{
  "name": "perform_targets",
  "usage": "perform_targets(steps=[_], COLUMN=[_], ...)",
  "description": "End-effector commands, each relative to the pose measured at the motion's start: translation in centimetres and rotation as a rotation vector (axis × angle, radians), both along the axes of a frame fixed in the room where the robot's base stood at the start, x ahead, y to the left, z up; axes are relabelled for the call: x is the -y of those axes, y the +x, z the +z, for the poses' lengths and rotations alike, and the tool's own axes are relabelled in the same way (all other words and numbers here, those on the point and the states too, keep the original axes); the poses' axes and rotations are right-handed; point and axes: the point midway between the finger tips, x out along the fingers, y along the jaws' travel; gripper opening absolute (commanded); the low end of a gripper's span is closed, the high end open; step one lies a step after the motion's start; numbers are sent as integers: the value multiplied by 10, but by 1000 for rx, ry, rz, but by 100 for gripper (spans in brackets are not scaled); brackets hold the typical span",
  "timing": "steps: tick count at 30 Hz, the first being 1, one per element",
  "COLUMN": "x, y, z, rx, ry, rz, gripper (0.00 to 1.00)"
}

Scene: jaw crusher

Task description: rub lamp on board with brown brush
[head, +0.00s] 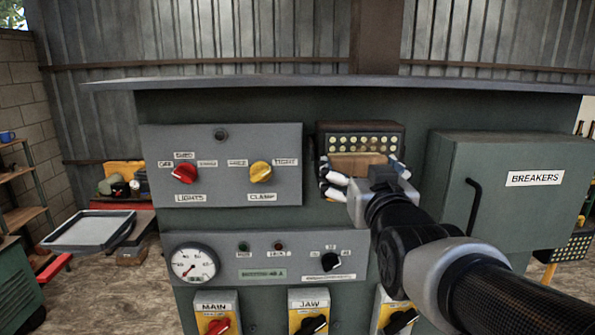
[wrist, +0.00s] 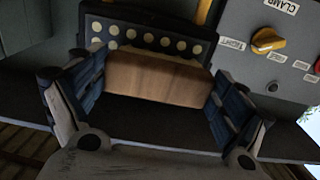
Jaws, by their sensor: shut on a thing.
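The lamp (head: 362,141) is a dark box with rows of pale round dots, on the front of the grey-green board (head: 415,120). My gripper (head: 357,179) is shut on the brown brush (head: 357,163), a light brown block held level across the lamp's lower part. In the wrist view the brush (wrist: 155,78) sits between my two fingers (wrist: 148,105), with the lamp's dots (wrist: 150,38) right behind it. The brush covers the lower part of the lamp. I cannot tell whether they touch. Any bristles are hidden.
A lights and clamp switch panel (head: 222,160) is left of the lamp. The breakers box (head: 510,205) with a dark handle stands out on the right. A gauge panel (head: 265,258) is below. A grey tray (head: 89,231) is at the far left.

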Motion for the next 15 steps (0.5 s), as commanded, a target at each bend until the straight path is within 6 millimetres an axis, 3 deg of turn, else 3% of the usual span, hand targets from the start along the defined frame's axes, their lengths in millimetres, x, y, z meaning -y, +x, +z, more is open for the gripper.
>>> perform_targets(steps=[15], x=[8], y=[6], z=[0], rx=[4], ry=[-1], rz=[-2], gripper=[72])
